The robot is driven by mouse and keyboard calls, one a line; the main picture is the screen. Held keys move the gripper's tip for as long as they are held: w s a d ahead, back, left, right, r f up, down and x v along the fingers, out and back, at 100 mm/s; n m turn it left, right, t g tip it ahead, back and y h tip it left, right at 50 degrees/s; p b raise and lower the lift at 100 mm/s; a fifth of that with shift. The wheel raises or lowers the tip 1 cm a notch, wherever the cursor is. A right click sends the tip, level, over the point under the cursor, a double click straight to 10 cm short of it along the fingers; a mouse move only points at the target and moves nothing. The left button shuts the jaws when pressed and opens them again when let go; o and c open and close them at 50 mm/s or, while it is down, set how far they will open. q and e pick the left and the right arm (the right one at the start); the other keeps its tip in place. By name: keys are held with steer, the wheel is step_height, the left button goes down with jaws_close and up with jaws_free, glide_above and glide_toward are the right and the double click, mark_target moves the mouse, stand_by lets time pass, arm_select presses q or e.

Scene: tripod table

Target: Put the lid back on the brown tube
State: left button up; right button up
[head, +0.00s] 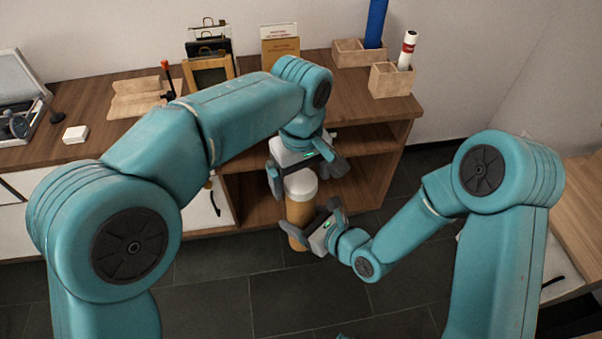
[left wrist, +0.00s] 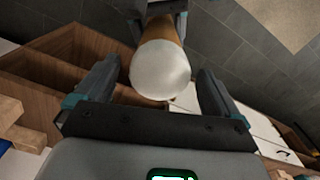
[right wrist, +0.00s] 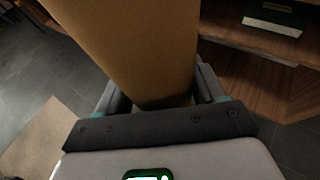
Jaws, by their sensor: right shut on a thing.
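The brown tube (head: 299,212) is upright in front of the shelf unit, held off the floor. My right gripper (head: 328,222) is shut on its side; the tube fills the space between the fingers in the right wrist view (right wrist: 150,60). The white lid (head: 301,183) sits on the tube's top end; whether it is fully seated I cannot tell. My left gripper (head: 305,172) is open just above the lid. In the left wrist view the round lid (left wrist: 160,71) lies between the spread fingers, with gaps on both sides.
The wooden shelf unit (head: 385,140) is close behind the tube. On its top stand wooden boxes (head: 391,80) holding a blue tube (head: 376,22) and a white tube (head: 407,50), plus frames and a small white box (head: 75,134). The dark tiled floor (head: 235,285) in front is clear.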

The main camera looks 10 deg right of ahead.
arm_select(q)
step_height(320, 180, up, 12)
stand_by(0.6)
stand_by(0.5)
steer(key=w+a+f+n+t+h, duration=0.1)
steer(key=w+a+f+t+h, duration=0.25)
steer(key=w+f, duration=1)
steer(key=s+a+f, duration=0.1)
steer(key=a+f, duration=0.1)
steer(key=f, duration=0.4)
steer(key=s+a+f, duration=0.1)
steer(key=a+f, duration=0.2)
steer(key=f, duration=0.4)
steer(key=s+a+f+m+g, duration=0.1)
steer(key=s+a+f, duration=0.1)
steer(key=s+f, duration=0.45)
steer(key=s+a+f+m+g, duration=0.1)
steer(key=s+a+f, duration=0.2)
steer(key=s+f, duration=0.35)
steer(key=s+a+f, duration=0.1)
steer(key=s+f, duration=0.1)
steer(key=s, duration=0.6)
steer(key=s+a+f+m+g, duration=0.1)
steer(key=s+f, duration=0.2)
steer(key=s, duration=0.5)
steer(key=shift+s+a, duration=0.4)
